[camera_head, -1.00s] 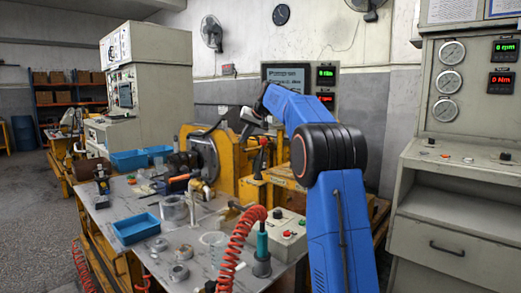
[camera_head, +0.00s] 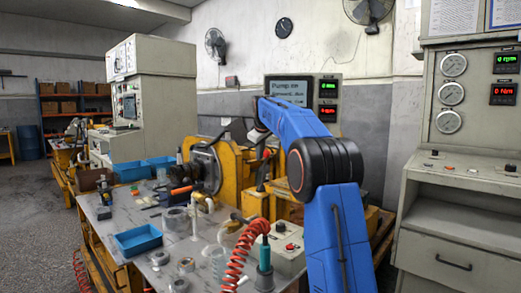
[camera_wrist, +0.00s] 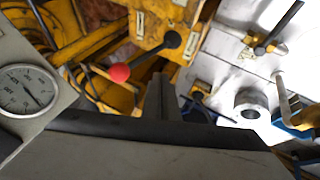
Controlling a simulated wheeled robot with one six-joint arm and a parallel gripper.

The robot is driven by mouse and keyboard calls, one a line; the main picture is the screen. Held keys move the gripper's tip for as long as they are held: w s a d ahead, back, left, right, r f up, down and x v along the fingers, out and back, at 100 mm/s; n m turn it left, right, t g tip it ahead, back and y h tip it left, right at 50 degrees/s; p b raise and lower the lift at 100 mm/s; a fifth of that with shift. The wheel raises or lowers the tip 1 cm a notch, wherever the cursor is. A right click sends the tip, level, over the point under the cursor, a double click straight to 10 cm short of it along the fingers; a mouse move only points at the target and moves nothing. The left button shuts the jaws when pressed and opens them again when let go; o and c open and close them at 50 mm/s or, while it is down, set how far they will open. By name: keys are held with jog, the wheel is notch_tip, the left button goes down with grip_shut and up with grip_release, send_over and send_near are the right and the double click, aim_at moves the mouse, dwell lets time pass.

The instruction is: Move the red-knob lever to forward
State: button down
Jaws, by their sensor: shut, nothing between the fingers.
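The red-knob lever (camera_head: 262,174) stands on the yellow machine (camera_head: 228,165) in the head view, its knob on top. In the wrist view its red knob (camera_wrist: 120,72) is left of centre, and its shaft runs up and right to a black end. My gripper (camera_wrist: 158,82) shows there as narrow grey fingers, shut and empty, to the right of the knob and apart from it in the picture. In the head view my gripper end (camera_head: 257,134) is above and left of the lever, partly hidden by my blue arm. Contact with the lever cannot be made out.
A round gauge (camera_wrist: 27,90) is at the left of the wrist view. A grey workbench (camera_head: 180,240) holds a blue tray (camera_head: 138,240), metal parts, a coiled red hose (camera_head: 240,255) and a control box (camera_head: 288,250). A gauge cabinet (camera_head: 450,215) stands at right.

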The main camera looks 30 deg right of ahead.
aim_at(265, 166)
jog(key=w+d+f, duration=0.4)
dwell(0.3)
jog(key=shift+w+d, duration=0.1)
jog(key=shift+w+d+f, duration=0.1)
jog(key=shift+w+d, duration=0.2)
jog(key=shift+d, duration=0.5)
jog(key=shift+w+d+f, duration=0.1)
jog(key=shift+w+d, duration=0.15)
jog(key=shift+d, duration=0.55)
jog(key=shift+r, duration=0.1)
